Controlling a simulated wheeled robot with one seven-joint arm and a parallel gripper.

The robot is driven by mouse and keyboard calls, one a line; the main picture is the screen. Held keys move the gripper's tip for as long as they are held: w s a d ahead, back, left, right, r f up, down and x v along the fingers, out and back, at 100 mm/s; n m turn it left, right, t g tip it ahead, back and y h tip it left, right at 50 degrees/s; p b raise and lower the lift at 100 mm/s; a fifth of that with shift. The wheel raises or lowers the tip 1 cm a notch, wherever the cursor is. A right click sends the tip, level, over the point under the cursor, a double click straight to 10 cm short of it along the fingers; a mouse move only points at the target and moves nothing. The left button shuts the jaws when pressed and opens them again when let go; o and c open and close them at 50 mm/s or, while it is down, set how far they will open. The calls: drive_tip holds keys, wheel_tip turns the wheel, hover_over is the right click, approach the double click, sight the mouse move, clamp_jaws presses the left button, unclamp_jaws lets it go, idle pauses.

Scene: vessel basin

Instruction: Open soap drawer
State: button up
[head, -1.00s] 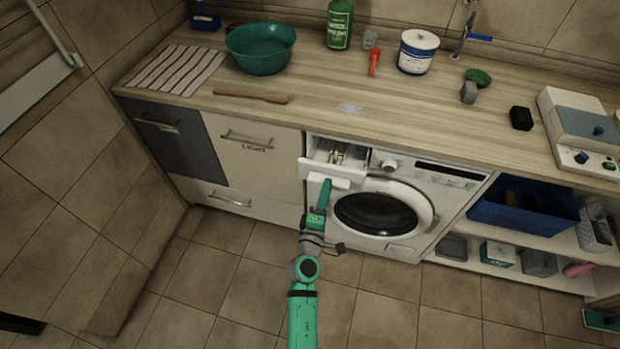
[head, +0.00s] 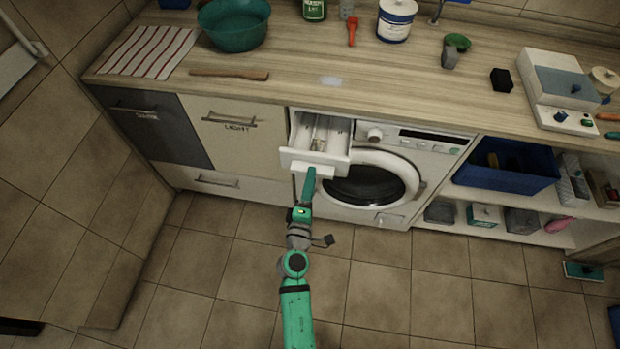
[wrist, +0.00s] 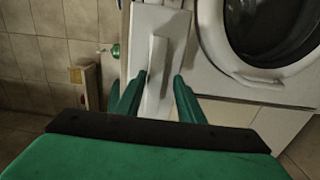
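The soap drawer (head: 318,134) of the white washing machine (head: 412,150) is pulled out at the machine's upper left, and its inner compartments show. Its white front (head: 300,160) carries a raised handle, which shows in the wrist view (wrist: 157,66). My gripper (head: 309,176) is just in front of the drawer front. In the wrist view, its two green fingers (wrist: 160,78) are apart, with the handle lying between their tips in the picture. Gaps show on both sides of the handle. I cannot tell whether a finger touches it.
The round washer door (head: 365,183) is shut, right of my gripper. A wooden worktop (head: 400,85) runs above, with a teal basin (head: 233,25) and bottles. A blue bin (head: 508,172) sits on the shelf at right. The tiled floor in front is open.

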drive_tip(key=shift+r, duration=0.2)
drive_tip(key=v, duration=1)
drive_tip(key=shift+s, duration=0.35)
drive_tip(key=shift+f, duration=0.15)
drive_tip(key=s+a+f+m+g+y, duration=0.1)
drive_tip(key=s+f+m+y, duration=0.15)
drive_tip(key=s, duration=0.55)
drive_tip(key=s+a+f+m+g+y, duration=0.1)
drive_tip(key=s+a+m, duration=0.1)
drive_tip(key=s+m, duration=0.35)
drive_tip(key=s+d+r+m, duration=0.2)
drive_tip(key=s+r+m, duration=0.5)
drive_tip(key=s, duration=0.5)
wheel_tip(320, 180, up, 2)
drive_tip(key=shift+s+d+r+y, duration=0.15)
drive_tip(key=shift+d+r+y, duration=0.1)
drive_tip(key=shift+y, duration=0.2)
